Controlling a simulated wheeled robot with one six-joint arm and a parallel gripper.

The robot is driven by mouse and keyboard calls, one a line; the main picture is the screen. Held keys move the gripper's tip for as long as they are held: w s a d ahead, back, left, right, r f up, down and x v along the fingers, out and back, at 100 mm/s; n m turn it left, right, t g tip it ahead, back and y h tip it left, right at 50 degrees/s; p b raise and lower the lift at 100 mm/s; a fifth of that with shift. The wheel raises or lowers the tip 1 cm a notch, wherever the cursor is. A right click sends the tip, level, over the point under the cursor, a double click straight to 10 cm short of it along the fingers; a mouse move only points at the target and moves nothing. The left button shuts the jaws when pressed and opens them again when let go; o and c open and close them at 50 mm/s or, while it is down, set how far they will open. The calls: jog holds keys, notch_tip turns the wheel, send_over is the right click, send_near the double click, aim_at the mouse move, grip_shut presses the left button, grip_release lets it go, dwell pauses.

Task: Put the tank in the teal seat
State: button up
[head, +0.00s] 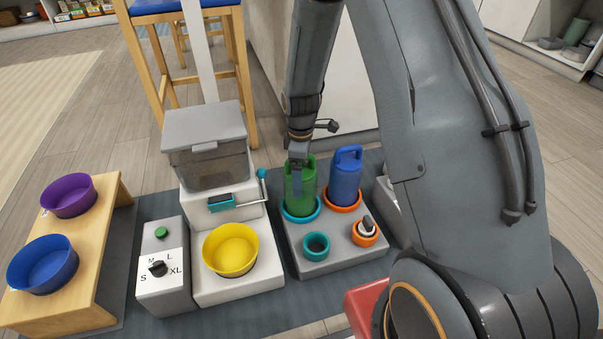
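A green tank (300,192) stands upright with its base at the large teal ring seat (301,216) on the grey block. I cannot tell whether it is fully down in the ring. My gripper (298,161) points down at the top of the green tank, over its handle. The fingers overlap the handle, so whether they are shut on it is unclear. A blue tank (345,181) with a loop handle stands upright in the large orange ring seat (343,208), right beside the green one.
On the same grey block (330,262), a small teal ring (316,246) looks empty; a small orange ring (364,235) holds a dark-and-white piece. Left are a feeder with a yellow bowl (230,250), a dial box (163,270) and a wooden stand with purple and blue bowls.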

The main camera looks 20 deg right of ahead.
jog(key=shift+o, duration=0.7)
